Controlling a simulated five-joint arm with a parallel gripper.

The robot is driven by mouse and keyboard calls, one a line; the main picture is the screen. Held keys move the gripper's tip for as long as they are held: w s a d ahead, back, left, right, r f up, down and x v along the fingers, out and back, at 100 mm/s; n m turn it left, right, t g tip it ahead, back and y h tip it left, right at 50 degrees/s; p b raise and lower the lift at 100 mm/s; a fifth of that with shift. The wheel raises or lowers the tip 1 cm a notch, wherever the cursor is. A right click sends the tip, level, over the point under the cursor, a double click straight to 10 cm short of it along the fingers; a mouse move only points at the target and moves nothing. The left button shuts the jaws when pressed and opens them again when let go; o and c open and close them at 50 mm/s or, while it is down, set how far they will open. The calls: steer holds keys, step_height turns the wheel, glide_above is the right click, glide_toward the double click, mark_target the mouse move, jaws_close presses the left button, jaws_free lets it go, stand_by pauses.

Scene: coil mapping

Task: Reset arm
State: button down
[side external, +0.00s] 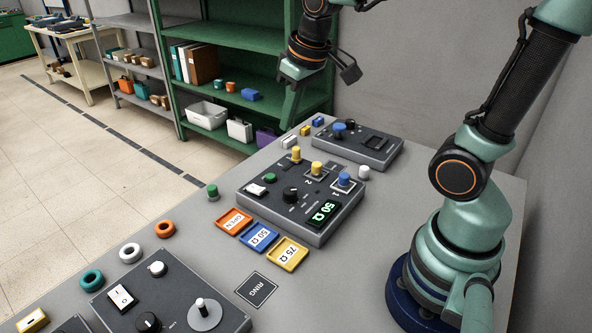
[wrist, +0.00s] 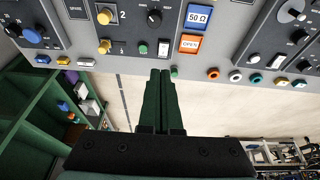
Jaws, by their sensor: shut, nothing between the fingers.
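My gripper (side external: 287,124) hangs in the air over the back left edge of the grey table, its fingers pointing down. It is shut and empty. In the wrist view the two dark green fingers (wrist: 160,72) lie side by side, with no object between them. The central control box (side external: 300,200) is to the right of and nearer than my gripper in the side view.
Orange OPEN (side external: 234,220), blue 50 Ω (side external: 258,236) and yellow 75 Ω (side external: 287,253) trays lie before the box. Another control box (side external: 357,145) stands behind, and one (side external: 170,300) at front left. Several coloured rings lie along the left edge. A green shelf (side external: 245,110) stands beyond the table.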

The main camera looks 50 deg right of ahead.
steer(key=s+a+t, duration=0.1)
steer(key=s+t, duration=0.1)
steer(key=s, duration=0.4)
steer(key=shift+a+r, duration=0.4)
steer(key=shift+r, duration=0.05)
